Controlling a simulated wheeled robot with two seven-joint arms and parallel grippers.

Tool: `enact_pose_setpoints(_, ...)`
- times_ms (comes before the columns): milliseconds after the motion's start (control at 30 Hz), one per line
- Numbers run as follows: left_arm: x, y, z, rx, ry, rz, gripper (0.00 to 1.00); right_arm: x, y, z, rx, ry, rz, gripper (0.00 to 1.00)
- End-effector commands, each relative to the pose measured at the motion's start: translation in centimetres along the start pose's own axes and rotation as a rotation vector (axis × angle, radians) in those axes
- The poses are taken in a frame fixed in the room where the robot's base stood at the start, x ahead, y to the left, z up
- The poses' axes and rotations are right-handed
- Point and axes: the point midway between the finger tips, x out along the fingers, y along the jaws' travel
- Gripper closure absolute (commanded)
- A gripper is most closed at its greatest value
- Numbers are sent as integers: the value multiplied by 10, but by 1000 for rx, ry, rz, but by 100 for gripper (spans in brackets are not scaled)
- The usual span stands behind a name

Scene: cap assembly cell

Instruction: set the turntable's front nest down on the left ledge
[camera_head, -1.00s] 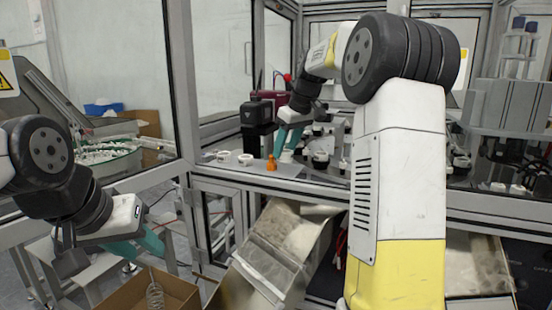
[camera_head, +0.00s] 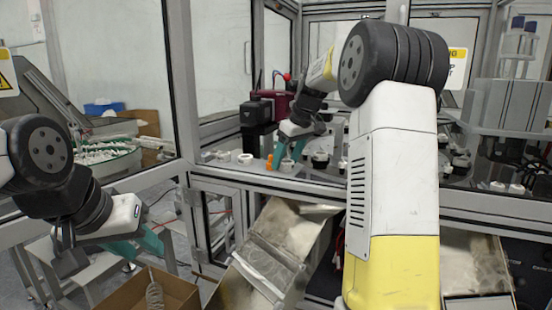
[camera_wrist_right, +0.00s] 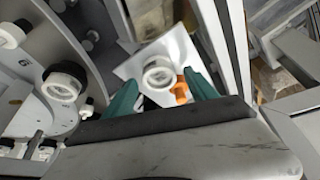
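A white ring-shaped nest (camera_wrist_right: 158,73) sits over a pale flat surface in the right wrist view, between the teal fingertips of my right gripper (camera_wrist_right: 162,78). A narrow gap shows beside the ring, so the fingers look open around it. In the head view my right gripper (camera_head: 289,150) points down at the left ledge (camera_head: 232,168), with a white nest (camera_head: 287,165) just below it. The turntable (camera_wrist_right: 30,85) carries another white ring (camera_wrist_right: 63,82). My left gripper (camera_head: 137,246) hangs apart at lower left, its teal fingers spread and empty.
An orange piece (camera_head: 270,162) stands close beside my right gripper. More white rings (camera_head: 245,159) sit on the ledge to its left. A dark boxy device (camera_head: 257,112) stands behind. The cell's frame post (camera_head: 182,80) is at left, and a cardboard box (camera_head: 150,292) lies below.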

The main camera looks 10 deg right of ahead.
Motion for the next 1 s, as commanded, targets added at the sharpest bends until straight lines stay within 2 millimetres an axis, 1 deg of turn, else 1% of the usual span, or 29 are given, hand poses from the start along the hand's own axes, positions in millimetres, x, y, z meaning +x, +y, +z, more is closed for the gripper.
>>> enact_pose_setpoints(233, 0, 0, 0, 0, 0, 0, 64, -1, 0, -1, 0, 0, 0, 34)
enact_pose_setpoints(333, 0, 0, 0, 0, 0, 0, 64, -8, 0, -2, 0, 2, 2, 34)
enact_pose_setpoints(467, 0, 0, 0, 0, 0, 0, 64, -30, 1, -2, 0, 3, 2, 34)
enact_pose_setpoints(600, 0, 0, 0, 0, 0, 0, 64, -61, 1, -2, -1, 4, 4, 34)
enact_pose_setpoints(800, 0, 0, 0, 0, 0, 0, 64, -100, 1, -1, 0, 3, 3, 34)
enact_pose_setpoints(900, 0, 0, 0, 0, 0, 0, 64, -112, 1, -1, 0, 1, 2, 34)
enact_pose_setpoints(1000, 0, 0, 0, 0, 0, 0, 64, -120, 0, -1, 2, 1, 2, 34)
